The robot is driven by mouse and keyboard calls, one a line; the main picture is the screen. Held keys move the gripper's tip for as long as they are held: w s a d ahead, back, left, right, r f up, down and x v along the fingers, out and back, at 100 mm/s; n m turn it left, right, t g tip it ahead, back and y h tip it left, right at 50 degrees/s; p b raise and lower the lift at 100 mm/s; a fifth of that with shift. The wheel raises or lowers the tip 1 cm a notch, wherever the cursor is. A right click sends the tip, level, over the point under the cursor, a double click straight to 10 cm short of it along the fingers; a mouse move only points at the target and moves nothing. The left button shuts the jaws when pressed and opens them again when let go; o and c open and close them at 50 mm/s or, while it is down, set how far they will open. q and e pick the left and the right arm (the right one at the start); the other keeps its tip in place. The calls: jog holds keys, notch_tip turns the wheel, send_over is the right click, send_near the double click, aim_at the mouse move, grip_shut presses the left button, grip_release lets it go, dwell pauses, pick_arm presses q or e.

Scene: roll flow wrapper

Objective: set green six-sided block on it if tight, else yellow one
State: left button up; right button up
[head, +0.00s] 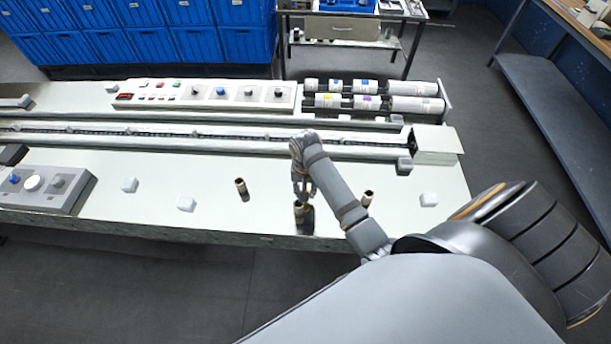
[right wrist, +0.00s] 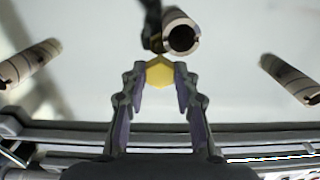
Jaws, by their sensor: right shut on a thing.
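My right gripper (head: 303,197) is shut on a yellow six-sided block (right wrist: 160,73), seen between its fingertips in the right wrist view. The gripper is at the middle one of three brown rolls (head: 299,211), near the front edge of the white machine top. In the right wrist view this roll (right wrist: 181,36) is just beyond the block, its dark hollow end showing; I cannot tell whether they touch. No green six-sided block shows. My left gripper is out of view.
White small blocks (head: 186,204) lie on the machine top (head: 110,212). A long conveyor channel (head: 220,137) runs behind the rolls. A button box (head: 45,187) is at the left, and large printed rolls (head: 415,104) are at the back right.

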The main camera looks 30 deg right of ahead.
jog(key=shift+s+f, duration=0.1)
jog(key=shift+f, duration=1)
jog(key=o, duration=0.9)
jog(key=shift+f, duration=0.1)
